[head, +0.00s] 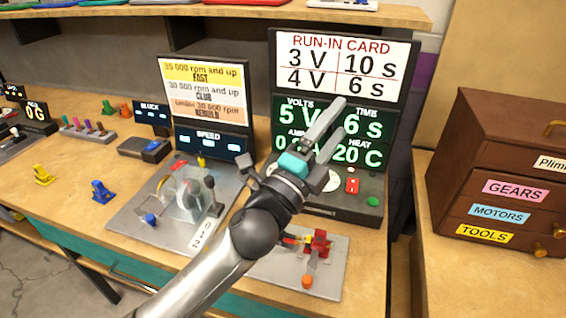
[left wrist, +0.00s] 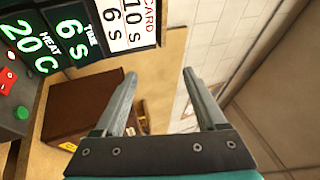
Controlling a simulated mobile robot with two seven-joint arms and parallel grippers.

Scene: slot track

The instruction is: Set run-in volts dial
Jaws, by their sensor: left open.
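The run-in panel's dark readout (head: 375,130) shows VOLTS 5 V, TIME 6 s and HEAT 20 C; the amps figure is partly hidden. The run-in card (head: 345,65) above it reads 3 V 10 s and 4 V 6 s. A pale round dial (head: 332,181) shows on the panel's base, partly behind my left gripper; I cannot read its marks. My left gripper (head: 341,112) is open and empty, in front of the readout in the head view. In the left wrist view its fingers (left wrist: 159,72) are apart with nothing between them. My right gripper is out of view.
A red switch (head: 352,186) and a green button (head: 373,201) sit right of the dial. A brown drawer chest (head: 500,170) stands at the right. A grey plate with a red fixture (head: 319,243) lies in front. The speed stand (head: 210,143) is to the left.

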